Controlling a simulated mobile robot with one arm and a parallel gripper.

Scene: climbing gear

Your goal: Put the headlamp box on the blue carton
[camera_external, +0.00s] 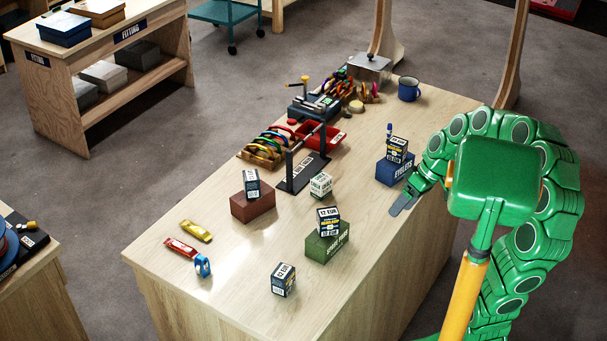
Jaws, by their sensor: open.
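The blue carton (388,173), lettered EYELETS, stands near the right edge of the bench. A small dark box (396,152) with a white label and yellow print rests on top of it. This looks like a headlamp box, but its print is too small to read surely. A similar dark box (328,222) with yellow print sits on the green carton (322,248). My gripper (402,205) is open beside the blue carton, at its lower right, low over the bench edge. It appears apart from the box; one finger is partly hidden by my arm.
A dark box sits on the brown-red carton (252,207); a white-green box (320,185) and a dark box (283,279) stand on the bench (220,275).

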